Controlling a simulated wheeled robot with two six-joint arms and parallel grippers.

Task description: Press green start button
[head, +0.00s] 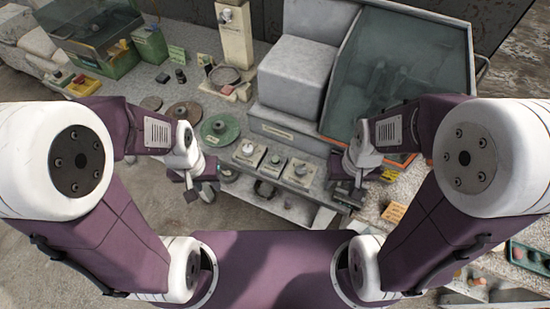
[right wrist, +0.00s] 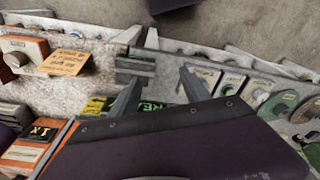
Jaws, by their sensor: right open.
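I cannot clearly make out a green start button in either view. Small control boxes with round knobs (head: 273,163) stand in a row on the front edge of the bench, and similar ones (right wrist: 232,84) show in the right wrist view. My left gripper (head: 199,194) hangs in front of the bench, left of these boxes, and looks open and empty. My right gripper (head: 347,192) is at the bench's front edge, right of the boxes. Its two fingers are apart with nothing between them in the right wrist view (right wrist: 162,88). A green label (right wrist: 152,106) shows partly behind them.
Round discs, one green (head: 220,128), lie to the left. A green tray (head: 515,247) is at far right.

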